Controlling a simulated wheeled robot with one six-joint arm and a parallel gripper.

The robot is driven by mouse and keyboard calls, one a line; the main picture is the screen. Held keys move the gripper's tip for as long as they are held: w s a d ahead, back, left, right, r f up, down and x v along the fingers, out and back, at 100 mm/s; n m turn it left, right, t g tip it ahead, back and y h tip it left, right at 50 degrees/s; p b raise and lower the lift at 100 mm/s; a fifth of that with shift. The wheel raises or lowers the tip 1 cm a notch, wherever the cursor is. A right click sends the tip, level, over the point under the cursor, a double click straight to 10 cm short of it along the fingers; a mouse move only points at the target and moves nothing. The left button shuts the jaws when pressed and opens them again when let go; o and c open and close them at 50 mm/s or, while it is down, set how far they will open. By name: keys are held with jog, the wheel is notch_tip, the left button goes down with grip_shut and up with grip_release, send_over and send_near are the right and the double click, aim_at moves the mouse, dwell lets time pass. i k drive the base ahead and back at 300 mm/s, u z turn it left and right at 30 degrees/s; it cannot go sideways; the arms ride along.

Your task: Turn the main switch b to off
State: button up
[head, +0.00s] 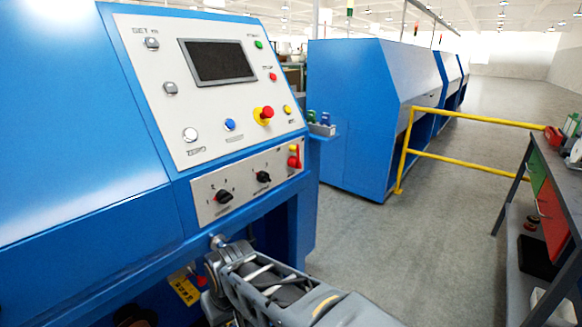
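A blue machine carries a sloped white control panel (215,130) and a lower grey switch strip (243,190). At the strip's right end is a red handle on a yellow plate (294,159), looking like a main switch; its labels are too small to read. Two black rotary knobs, a left one (223,197) and a right one (263,177), sit on the same strip. I cannot read which control is marked b. My arm reaches in from the bottom, its wrist below the strip and apart from the red handle. My gripper's fingers do not show.
A red emergency button (267,112) on yellow sits above the strip. A second blue machine (370,110) stands behind. A yellow rail (470,122) and a workbench (540,190) are on the right. Grey floor (420,240) between them is clear.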

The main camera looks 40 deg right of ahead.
aim_at(293, 162)
jog(key=u, duration=0.2)
jog(key=i, duration=0.3)
jog(key=z, duration=1.3)
